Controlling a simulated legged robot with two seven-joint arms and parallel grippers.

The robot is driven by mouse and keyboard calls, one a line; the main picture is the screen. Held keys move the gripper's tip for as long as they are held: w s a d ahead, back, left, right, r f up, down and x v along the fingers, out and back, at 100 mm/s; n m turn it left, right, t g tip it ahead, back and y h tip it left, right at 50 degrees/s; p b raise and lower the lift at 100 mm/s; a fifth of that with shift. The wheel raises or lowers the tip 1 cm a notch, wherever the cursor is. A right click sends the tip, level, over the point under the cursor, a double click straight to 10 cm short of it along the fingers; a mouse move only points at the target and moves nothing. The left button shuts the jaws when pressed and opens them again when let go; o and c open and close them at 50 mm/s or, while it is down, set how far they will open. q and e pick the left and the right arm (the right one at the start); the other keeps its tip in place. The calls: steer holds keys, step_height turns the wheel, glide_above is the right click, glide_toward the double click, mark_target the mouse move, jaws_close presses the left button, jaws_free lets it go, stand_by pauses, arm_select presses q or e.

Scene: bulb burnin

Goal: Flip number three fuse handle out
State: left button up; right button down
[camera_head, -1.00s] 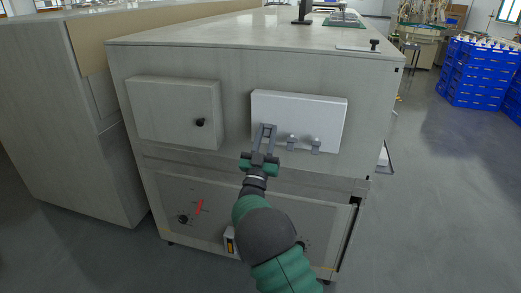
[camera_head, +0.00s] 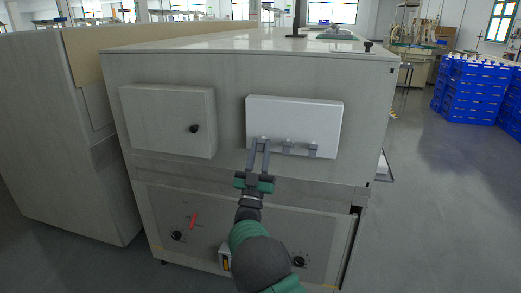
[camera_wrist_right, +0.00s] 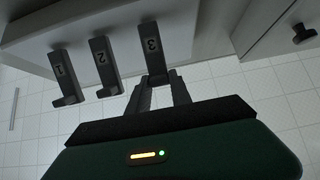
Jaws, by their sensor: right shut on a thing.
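The white fuse box (camera_head: 293,118) is on the front of the grey cabinet, with a row of grey handles along its lower edge. In the right wrist view the handles are numbered: three (camera_wrist_right: 152,48), two (camera_wrist_right: 104,66) and one (camera_wrist_right: 65,76). In the head view, handle two (camera_head: 288,146) and handle one (camera_head: 312,150) stand to the right of my gripper. My right gripper (camera_head: 260,143) is shut on handle three at the leftmost place; its fingers also show in the right wrist view (camera_wrist_right: 160,88) at the handle's lower end. The fingers partly hide handle three in the head view. My left gripper is not in view.
A closed grey box (camera_head: 168,121) with a black knob is left of the fuse box. A lower panel (camera_head: 220,225) has a red lever (camera_head: 194,218) and black knobs. Blue crates (camera_head: 475,90) stand far right. Open floor lies right of the cabinet.

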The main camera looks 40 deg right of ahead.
steer(key=shift+w+f, duration=0.1)
steer(key=shift+f, duration=0.4)
steer(key=c, duration=1.5)
jaws_free()
steer(key=shift+c, duration=0.2)
steer(key=shift+o, duration=1.3)
steer(key=shift+w+d+f, duration=0.1)
steer(key=shift+w, duration=0.05)
steer(key=shift+s+r, duration=0.2)
steer(key=p+v, duration=0.3)
steer(key=v, duration=1.4)
steer(key=shift+d, duration=0.1)
